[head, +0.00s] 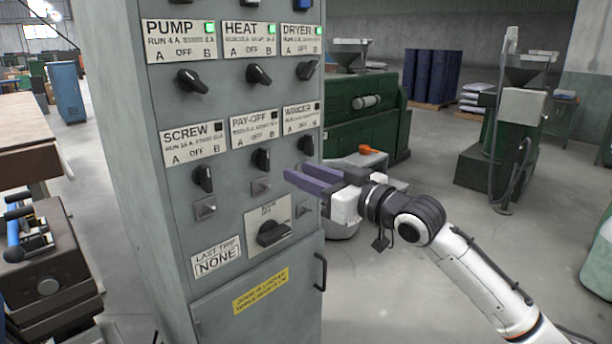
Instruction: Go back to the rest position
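My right gripper (302,169) reaches in from the lower right, in front of the right edge of the grey control cabinet (125,150). Its two purple fingers point left, lie apart, and hold nothing I can see. Its tips overlap the cabinet face near the lower knobs in the picture; I cannot tell whether they touch it. My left gripper is not in view.
The cabinet has PUMP (193,82), HEAT (259,74) and DRYER (307,70) knobs with green lamps; the lower row's lamps are dark. A main switch (272,233) sits below. A green machine (350,130) stands behind my gripper. Open floor (400,290) lies right of the cabinet.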

